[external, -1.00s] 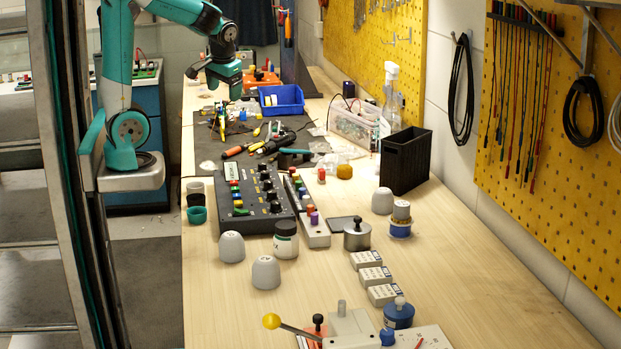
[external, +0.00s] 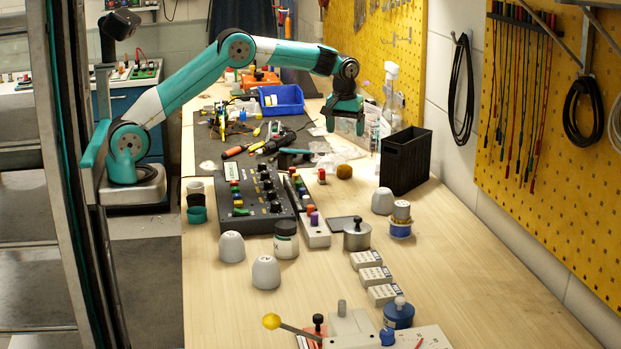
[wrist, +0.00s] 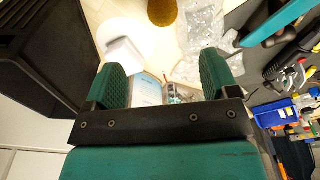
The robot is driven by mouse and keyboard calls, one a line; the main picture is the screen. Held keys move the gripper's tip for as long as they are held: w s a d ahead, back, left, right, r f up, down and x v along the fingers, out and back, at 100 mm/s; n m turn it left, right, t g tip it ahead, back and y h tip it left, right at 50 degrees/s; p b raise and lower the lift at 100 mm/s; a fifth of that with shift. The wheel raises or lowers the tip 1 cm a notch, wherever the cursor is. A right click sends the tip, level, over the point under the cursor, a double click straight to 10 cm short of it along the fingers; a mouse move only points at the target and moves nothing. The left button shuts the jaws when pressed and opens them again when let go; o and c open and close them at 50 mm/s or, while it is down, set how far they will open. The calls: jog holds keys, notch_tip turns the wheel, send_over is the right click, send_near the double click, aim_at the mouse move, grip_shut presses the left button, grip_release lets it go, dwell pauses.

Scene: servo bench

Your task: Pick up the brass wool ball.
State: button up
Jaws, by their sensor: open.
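The brass wool ball (external: 344,171) is a small brownish-yellow round lump on the wooden bench, just left of the black bin. In the wrist view the ball (wrist: 162,11) shows at the top edge, partly cut off, beyond the fingertips. My gripper (external: 345,124) hangs above the bench, behind and above the ball in the external view, apart from it. In the wrist view its two green ribbed fingers (wrist: 163,75) are spread with nothing held between them.
A tall black bin (external: 405,160) stands right of the ball; it also shows at left in the wrist view (wrist: 45,40). Clear plastic bags (wrist: 202,35) lie near the ball. A black control box (external: 262,198) is to the left. Bare wood lies at front right.

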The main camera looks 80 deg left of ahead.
aim_at(345, 166)
jog(key=f, duration=0.5)
jog(key=f+p, duration=0.1)
jog(key=f, duration=0.1)
jog(key=shift+w+a+f, duration=0.25)
jog(key=shift+a+f, duration=0.05)
jog(key=shift+a, duration=0.05)
jog(key=f, duration=0.2)
jog(key=f+p, duration=0.2)
jog(key=f, duration=0.1)
jog(key=shift+a+f, duration=0.3)
jog(key=shift+a, duration=0.05)
jog(key=shift+c, duration=0.4)
jog(key=c, duration=0.9)
